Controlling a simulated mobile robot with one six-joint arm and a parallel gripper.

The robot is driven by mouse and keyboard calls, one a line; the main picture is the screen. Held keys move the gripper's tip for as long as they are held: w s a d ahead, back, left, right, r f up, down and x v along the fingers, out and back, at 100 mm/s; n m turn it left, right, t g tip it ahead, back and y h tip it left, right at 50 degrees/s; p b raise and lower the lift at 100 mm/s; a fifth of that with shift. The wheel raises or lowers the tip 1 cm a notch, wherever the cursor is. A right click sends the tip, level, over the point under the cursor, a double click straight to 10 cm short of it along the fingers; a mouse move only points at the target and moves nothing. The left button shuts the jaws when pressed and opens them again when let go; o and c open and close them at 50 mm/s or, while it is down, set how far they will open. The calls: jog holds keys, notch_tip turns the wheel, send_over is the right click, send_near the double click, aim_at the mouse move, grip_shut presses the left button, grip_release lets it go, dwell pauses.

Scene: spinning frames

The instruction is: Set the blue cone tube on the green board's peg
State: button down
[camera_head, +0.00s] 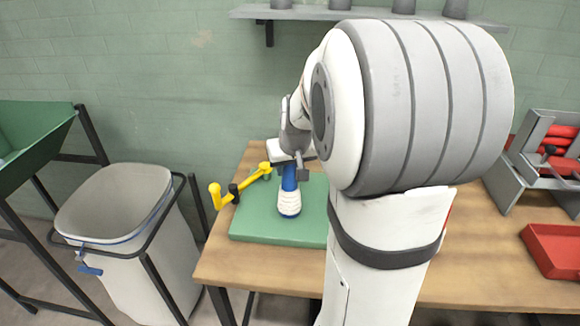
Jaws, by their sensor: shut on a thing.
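The blue cone tube (289,205) is upright in the middle of the picture, blue at the top and bottom with white windings around its lower part. My gripper (289,172) is shut on its upper end. The green board (260,229) lies on the wooden table below and behind the tube. The tube's lower end overlaps the board in the picture; I cannot tell whether it touches it. No peg shows; it may be hidden by the tube or by my arm, which covers the board's right side.
A yellow handle-like piece (241,184) stands by the board's left edge, close to the tube. A white bin (125,230) is left of the table (225,262). A red tray (553,250) and a grey rack (545,150) are at the right. A shelf (345,14) hangs on the wall.

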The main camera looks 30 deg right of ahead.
jog(key=c, duration=1)
grip_release()
jog(key=shift+o, duration=0.2)
jog(key=v, duration=0.7)
jog(key=shift+s+r, duration=0.2)
jog(key=shift+r, duration=0.1)
jog(key=s+a+f+n+g+y+p, duration=0.1)
jog(key=s+a+f+n+g+p, duration=0.1)
jog(key=s+a, duration=1.1)
jog(key=s+f+p, duration=0.1)
jog(key=s, duration=0.2)
jog(key=shift+a, duration=0.2)
